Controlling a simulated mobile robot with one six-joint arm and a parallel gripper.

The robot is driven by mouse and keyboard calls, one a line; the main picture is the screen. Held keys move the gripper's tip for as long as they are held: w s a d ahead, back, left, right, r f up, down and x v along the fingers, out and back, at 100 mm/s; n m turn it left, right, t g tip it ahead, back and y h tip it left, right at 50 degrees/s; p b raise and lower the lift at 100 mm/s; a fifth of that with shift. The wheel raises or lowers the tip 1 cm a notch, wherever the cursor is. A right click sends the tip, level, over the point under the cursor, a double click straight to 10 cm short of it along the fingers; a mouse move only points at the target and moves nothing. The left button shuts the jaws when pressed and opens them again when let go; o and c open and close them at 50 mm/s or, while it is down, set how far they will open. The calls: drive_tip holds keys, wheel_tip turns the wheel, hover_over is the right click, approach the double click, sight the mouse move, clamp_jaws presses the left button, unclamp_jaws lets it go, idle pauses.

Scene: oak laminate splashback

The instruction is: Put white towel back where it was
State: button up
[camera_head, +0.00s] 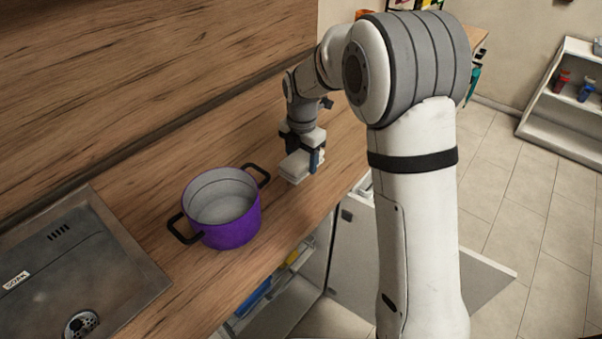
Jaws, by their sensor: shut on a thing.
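A folded white towel (293,169) is at my gripper (303,158), over the wooden counter to the right of the purple pot. My gripper points down and is shut on the towel, with its dark blue fingers on either side. The towel is low, at or just above the counter top; I cannot tell if it touches. My gripper hides part of the towel.
A purple pot (232,232) with black handles stands on the counter (160,190), left of the towel. A sink (70,275) is at the lower left. Below the counter, a cabinet (285,295) stands open with items inside. A white shelf (560,125) stands at the far right.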

drive_tip(key=shift+s+a+f, duration=0.1)
drive_tip(key=shift+a+f, duration=0.05)
drive_tip(key=shift+f, duration=2.4)
drive_tip(key=o, duration=0.9)
drive_tip(key=shift+r, duration=0.15)
